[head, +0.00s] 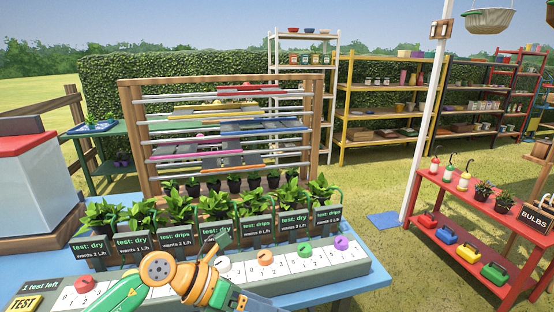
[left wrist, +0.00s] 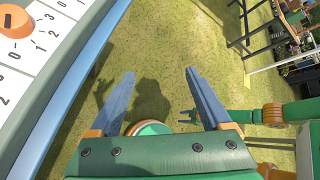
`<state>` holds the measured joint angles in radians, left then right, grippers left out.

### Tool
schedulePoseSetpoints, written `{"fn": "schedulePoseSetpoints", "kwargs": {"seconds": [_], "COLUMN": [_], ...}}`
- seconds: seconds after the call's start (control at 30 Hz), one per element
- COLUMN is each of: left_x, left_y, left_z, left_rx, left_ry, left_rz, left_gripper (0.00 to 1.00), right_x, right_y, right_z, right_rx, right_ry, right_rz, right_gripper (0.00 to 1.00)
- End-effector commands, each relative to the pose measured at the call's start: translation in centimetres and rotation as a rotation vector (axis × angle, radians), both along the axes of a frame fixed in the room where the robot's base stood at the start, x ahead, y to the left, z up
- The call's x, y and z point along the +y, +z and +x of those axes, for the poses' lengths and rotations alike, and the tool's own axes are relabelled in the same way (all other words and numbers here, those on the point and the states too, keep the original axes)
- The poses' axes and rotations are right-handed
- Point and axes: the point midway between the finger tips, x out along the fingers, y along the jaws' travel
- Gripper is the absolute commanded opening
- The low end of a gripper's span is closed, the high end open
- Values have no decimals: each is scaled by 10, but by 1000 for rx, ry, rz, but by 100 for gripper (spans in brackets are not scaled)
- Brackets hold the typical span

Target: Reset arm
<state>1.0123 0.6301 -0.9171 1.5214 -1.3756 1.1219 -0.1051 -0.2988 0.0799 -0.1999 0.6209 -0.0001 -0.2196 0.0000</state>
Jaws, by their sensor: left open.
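My left arm (head: 157,268) comes in from the lower left in the head view and covers part of the numbered panel; its fingertips do not show clearly there. In the left wrist view my left gripper (left wrist: 161,85) is open. Its two blue-grey fingers are apart with nothing between them, over grass beside the table's edge. Part of what looks like my other arm (left wrist: 273,115), green with orange joints, shows at the right of that view. Small prongs there may be my right gripper (left wrist: 243,118), too small to read.
The blue table (head: 365,283) holds labelled potted plants (head: 175,206), a numbered panel (head: 330,263) with coloured knobs and a yellow TEST button (head: 24,304). A slatted wooden rack (head: 127,110) stands behind. A red shelf (head: 425,185) is at right. Grass (left wrist: 155,50) lies below the left gripper.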

Motion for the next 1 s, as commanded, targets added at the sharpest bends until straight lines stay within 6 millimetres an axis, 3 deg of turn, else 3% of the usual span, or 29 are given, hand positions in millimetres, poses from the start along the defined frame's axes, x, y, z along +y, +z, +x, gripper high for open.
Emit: {"fn": "schedulePoseSetpoints", "kwargs": {"seconds": [0.03,0.07,0.1,0.13,0.17,0.2,0.23,0.27,0.3,0.37,0.4,0.5,0.6,0.67,0.7,0.93,0.97,1.0], "left_x": [-29,-46,-62,-66,-62,-44,-23,1,37,80,101,133,146,150,152,150,149,149], "left_y": [15,31,59,80,99,115,118,111,88,41,9,-60,-108,-130,-142,-181,-185,-198], "left_z": [-9,-12,-13,-10,-4,11,23,34,45,45,36,0,-44,-71,-89,-191,-202,-196], "left_rx": [26,49,100,155,223,329,421,519,657,840,944,1150,1304,1378,-1403,-1316,-1305,-1302], "left_ry": [20,54,127,206,305,470,615,773,1002,1317,1505,1889,2181,2331,-2387,-2308,-2298,-2306], "left_rz": [-176,-318,-535,-705,-874,-1088,-1233,-1358,-1494,-1608,-1642,-1636,-1563,-1503,1437,908,854,851], "left_gripper": [82,82,82,82,82,82,82,82,82,82,82,82,82,82,82,82,82,82], "right_x": [0,0,0,0,0,0,0,0,0,0,0,0,0,0,0,0,0,0], "right_y": [0,0,0,0,0,0,0,0,0,0,0,0,0,0,0,0,0,3], "right_z": [0,0,0,-1,-1,-1,-1,-1,-1,-1,-1,-2,-2,-2,-2,-2,-2,-1], "right_rx": [0,1,1,1,1,1,2,2,2,2,3,3,3,3,3,3,3,3], "right_ry": [0,0,0,0,0,0,0,0,0,0,0,0,0,0,0,0,0,0], "right_rz": [0,0,0,0,0,0,0,0,0,0,-1,-1,-1,-1,-1,-1,-1,-1], "right_gripper": [50,50,50,50,50,50,50,50,50,50,50,50,50,50,50,50,50,50]}}
